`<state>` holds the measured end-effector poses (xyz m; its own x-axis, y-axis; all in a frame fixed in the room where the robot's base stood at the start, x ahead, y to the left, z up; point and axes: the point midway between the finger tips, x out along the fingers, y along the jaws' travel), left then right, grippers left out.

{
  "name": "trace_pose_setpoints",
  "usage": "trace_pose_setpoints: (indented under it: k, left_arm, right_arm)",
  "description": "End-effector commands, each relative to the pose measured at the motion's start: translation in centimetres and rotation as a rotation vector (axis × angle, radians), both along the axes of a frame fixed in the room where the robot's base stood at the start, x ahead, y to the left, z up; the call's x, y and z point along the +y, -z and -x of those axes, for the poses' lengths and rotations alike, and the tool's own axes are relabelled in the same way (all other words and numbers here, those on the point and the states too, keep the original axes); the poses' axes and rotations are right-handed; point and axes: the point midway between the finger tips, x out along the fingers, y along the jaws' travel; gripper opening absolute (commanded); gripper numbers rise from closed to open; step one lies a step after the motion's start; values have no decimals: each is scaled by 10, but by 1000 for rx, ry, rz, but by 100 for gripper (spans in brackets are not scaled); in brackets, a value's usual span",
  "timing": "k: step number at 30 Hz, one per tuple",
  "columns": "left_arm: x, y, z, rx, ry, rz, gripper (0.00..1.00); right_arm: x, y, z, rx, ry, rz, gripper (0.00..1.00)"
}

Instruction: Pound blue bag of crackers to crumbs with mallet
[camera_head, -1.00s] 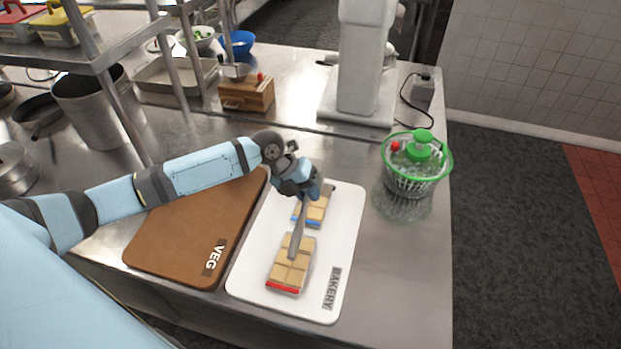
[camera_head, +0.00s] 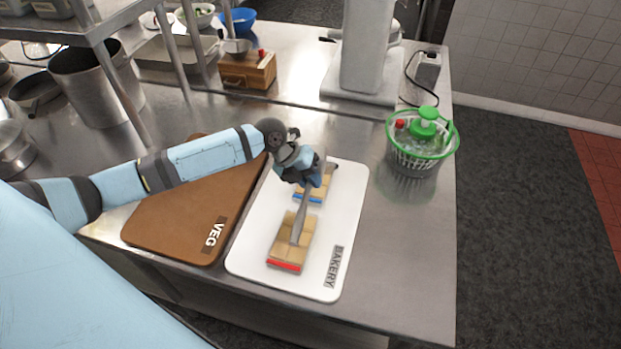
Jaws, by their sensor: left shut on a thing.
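My left gripper (camera_head: 316,178) is shut on the grey mallet (camera_head: 300,222) above the white board (camera_head: 343,210). The mallet's long grey part slants down over the red-striped bag of crackers (camera_head: 280,248); I cannot tell whether it touches. A small dark piece shows just right of the gripper; I cannot tell whether it is part of the mallet. The blue-striped bag of crackers (camera_head: 314,194) lies farther back on the board, under the gripper and partly hidden by it. The visible crackers in both bags look like whole squares. My right gripper is not in view.
A brown board (camera_head: 165,226) marked VEG lies to the left. A green-topped salad spinner (camera_head: 420,147) stands to the right. A wooden box (camera_head: 248,72) and a white mixer (camera_head: 366,60) stand behind.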

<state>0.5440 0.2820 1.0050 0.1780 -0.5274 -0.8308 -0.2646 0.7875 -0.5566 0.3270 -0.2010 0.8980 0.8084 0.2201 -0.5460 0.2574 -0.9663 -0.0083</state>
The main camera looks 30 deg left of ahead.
Motion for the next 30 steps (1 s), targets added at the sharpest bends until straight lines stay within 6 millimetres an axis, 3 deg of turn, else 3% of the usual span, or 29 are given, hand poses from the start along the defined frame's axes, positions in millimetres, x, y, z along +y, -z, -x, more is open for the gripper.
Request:
trace_pose_setpoints:
  k: [1, 4, 11, 14, 24, 30]
  left_arm:
    - [0, 13, 0, -1, 0, 0, 0]
    - [0, 23, -1, -1, 0, 0, 0]
    - [0, 17, 0, -1, 0, 0, 0]
    - [0, 10, -1, -2, 0, -1, 0]
    - [0, -43, -1, -3, 1, 0, 0]
    - [0, -43, 0, -2, 0, 1, 0]
  right_arm:
    - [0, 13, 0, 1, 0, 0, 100]
    - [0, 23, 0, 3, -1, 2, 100]
    - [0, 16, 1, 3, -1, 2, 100]
    - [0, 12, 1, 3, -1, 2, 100]
    - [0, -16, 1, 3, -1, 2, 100]
    - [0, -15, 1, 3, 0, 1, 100]
